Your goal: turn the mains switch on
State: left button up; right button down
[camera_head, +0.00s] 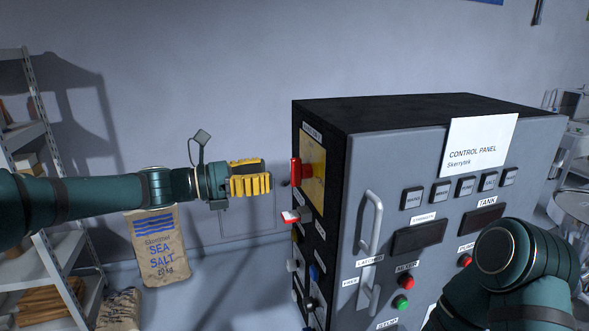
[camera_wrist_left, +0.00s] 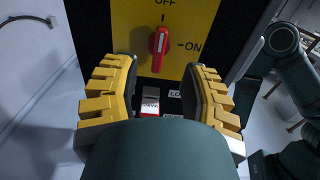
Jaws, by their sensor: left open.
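The red mains switch (camera_head: 296,172) sits on a yellow plate (camera_head: 315,187) on the left side of the dark control cabinet. In the left wrist view the red switch (camera_wrist_left: 158,42) stands upright, its white mark toward OFF at the top; ON is printed to its right on the yellow plate (camera_wrist_left: 192,18). My left gripper (camera_head: 268,179), with yellow ribbed fingers, is left of the switch at about its height, with a gap between them. In the left wrist view my left gripper (camera_wrist_left: 167,75) is open and empty, its fingers on either side below the switch.
A red-and-white rocker (camera_head: 296,215) and several knobs sit below the switch. The cabinet front (camera_head: 430,200) has a long handle (camera_head: 370,240), buttons and displays. My right arm is at lower right.

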aim_at(291, 170)
pick_arm(q)
jog(key=x, duration=0.7)
jog(key=shift+f, duration=0.1)
grip_shut()
